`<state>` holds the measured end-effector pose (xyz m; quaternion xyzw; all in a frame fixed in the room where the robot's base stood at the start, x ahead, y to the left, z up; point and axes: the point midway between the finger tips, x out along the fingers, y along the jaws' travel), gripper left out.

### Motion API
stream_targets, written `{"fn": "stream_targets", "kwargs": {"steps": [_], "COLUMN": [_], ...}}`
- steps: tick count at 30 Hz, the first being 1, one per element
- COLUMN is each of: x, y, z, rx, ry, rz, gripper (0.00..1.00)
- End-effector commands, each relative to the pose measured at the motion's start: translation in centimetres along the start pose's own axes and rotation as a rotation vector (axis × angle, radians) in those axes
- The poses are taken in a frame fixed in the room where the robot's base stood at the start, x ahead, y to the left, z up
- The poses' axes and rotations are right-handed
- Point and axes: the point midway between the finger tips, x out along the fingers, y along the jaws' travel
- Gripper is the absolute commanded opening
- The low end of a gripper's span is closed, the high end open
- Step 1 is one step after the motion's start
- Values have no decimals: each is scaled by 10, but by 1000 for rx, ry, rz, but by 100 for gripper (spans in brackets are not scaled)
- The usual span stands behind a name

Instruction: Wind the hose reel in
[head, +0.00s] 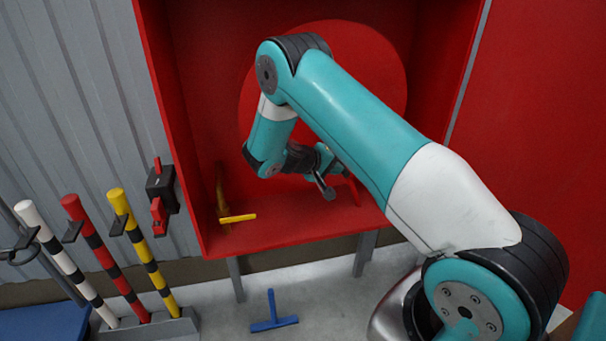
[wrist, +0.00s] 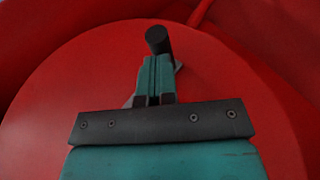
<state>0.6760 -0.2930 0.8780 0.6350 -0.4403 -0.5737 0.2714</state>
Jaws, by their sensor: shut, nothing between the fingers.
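The hose reel (head: 375,75) is a large red disc inside an open red cabinet, partly hidden by my arm. It also fills much of the wrist view (wrist: 60,95). A black crank knob (head: 329,192) sticks out low in front of the disc. In the wrist view the knob (wrist: 157,40) shows just past my fingertips. My gripper (head: 321,172) is shut and empty, with its teal fingers (wrist: 153,75) together beside the knob. I cannot tell whether they touch it. A red piece, perhaps hose (head: 355,190), shows right of the knob.
A yellow T-shaped handle (head: 238,218) is at the cabinet's lower left. A blue T-shaped tool (head: 273,320) lies on the floor. White, red and yellow banded poles (head: 103,245) stand at left, near a red-and-black wall fitting (head: 160,190). Cabinet side walls bound the reel.

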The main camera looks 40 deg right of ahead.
Motion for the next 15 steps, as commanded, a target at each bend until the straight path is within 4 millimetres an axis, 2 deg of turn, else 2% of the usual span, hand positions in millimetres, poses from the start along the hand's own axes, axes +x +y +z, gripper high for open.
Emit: {"fn": "stream_targets", "kwargs": {"steps": [1,6,15], "x": [11,29,43], "y": [4,27,47], "z": [4,8,12], "rx": [-10,-12,-14], "ry": [-5,-3,-2], "rz": [40,65,59], "gripper": [0,0,0]}}
